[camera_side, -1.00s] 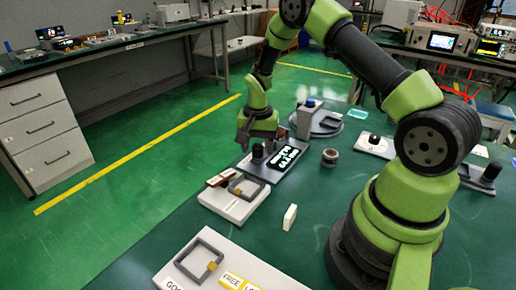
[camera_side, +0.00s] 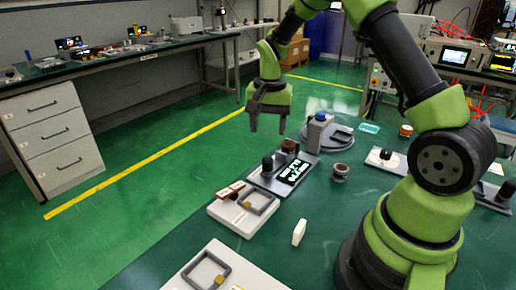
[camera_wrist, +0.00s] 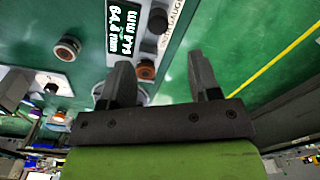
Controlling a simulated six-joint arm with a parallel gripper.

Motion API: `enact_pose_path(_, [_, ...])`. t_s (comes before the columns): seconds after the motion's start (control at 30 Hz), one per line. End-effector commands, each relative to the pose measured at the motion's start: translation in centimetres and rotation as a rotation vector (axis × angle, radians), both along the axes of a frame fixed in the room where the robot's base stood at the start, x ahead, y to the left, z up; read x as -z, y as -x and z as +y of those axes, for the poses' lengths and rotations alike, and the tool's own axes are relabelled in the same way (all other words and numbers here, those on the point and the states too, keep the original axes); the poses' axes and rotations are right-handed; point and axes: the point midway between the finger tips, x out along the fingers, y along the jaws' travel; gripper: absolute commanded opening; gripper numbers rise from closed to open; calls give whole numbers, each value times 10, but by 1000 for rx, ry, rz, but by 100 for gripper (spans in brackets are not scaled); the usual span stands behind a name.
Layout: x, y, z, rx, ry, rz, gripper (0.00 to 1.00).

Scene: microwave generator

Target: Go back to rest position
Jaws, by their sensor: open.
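My gripper (camera_side: 268,122) is open and empty, raised above the far edge of the green table (camera_side: 330,225). Its two dark fingers point down, clear of everything. In the wrist view my gripper (camera_wrist: 163,80) shows its fingers spread apart with nothing between them. Below it is a gauge panel (camera_side: 265,182) with a lit display (camera_side: 294,171) and a black knob (camera_side: 267,164). A brown-topped cylinder (camera_side: 290,147) sits at the panel's far end. The display also shows in the wrist view (camera_wrist: 124,28).
A grey post with a blue top (camera_side: 319,132) stands on a round base right of my gripper. A white tray with a square frame (camera_side: 232,216), a small white block (camera_side: 299,232) and a round brown-and-grey part (camera_side: 340,172) lie nearer. Space around my raised gripper is free.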

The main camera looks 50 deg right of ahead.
Motion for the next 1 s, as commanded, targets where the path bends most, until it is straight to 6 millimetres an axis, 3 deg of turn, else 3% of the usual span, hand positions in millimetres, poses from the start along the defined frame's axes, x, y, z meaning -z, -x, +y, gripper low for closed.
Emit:
enact_pose_path(0.13, [-49,8,23,-89,10,-87,57])
enact_pose_path(0.27, [-97,30,51,-203,19,-187,57])
enact_pose_path(0.5, [-157,91,99,-418,38,-373,57])
enact_pose_path(0.63, [-173,130,119,-533,50,-476,57])
enact_pose_path(0.8, [-177,169,136,-651,63,-583,57])
enact_pose_path(1.0, [-174,189,143,-714,71,-641,57])
